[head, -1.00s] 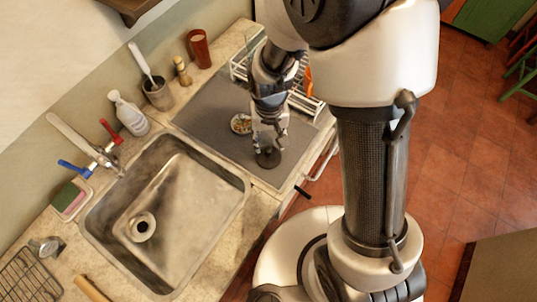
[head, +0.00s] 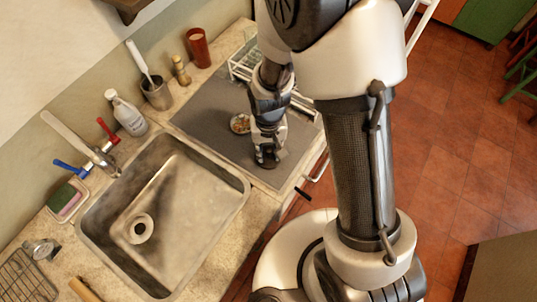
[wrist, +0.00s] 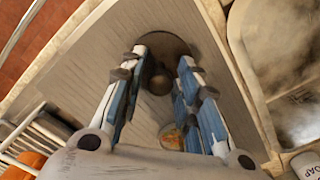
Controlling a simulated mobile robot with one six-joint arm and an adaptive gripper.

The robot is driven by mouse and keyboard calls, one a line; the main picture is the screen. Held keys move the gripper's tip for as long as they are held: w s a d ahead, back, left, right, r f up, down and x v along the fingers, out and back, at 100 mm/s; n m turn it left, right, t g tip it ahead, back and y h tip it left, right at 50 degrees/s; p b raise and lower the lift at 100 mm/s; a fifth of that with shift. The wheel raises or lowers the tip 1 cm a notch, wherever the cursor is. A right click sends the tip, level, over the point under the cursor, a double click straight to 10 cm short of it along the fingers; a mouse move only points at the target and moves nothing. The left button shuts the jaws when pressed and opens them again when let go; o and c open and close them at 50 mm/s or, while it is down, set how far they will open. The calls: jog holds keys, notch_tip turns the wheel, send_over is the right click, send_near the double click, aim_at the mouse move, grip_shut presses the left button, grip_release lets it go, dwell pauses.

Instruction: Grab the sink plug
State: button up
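The sink plug is a dark round disc with a knob, lying on the grey mat. In the wrist view the plug (wrist: 165,44) lies at the fingertips, its knob between the two fingers. My gripper (wrist: 164,62) is open, with a visible gap between each finger and the knob. In the head view my gripper (head: 267,160) points down at the mat's near right part and hides most of the plug.
A small round dish (head: 240,124) with orange bits is on the mat (head: 205,118), close to my gripper. A white wire rack (head: 242,68) stands behind. The empty steel sink (head: 185,205) is to the left, with a soap bottle (head: 128,114) beyond it.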

grip_shut()
dwell(0.3)
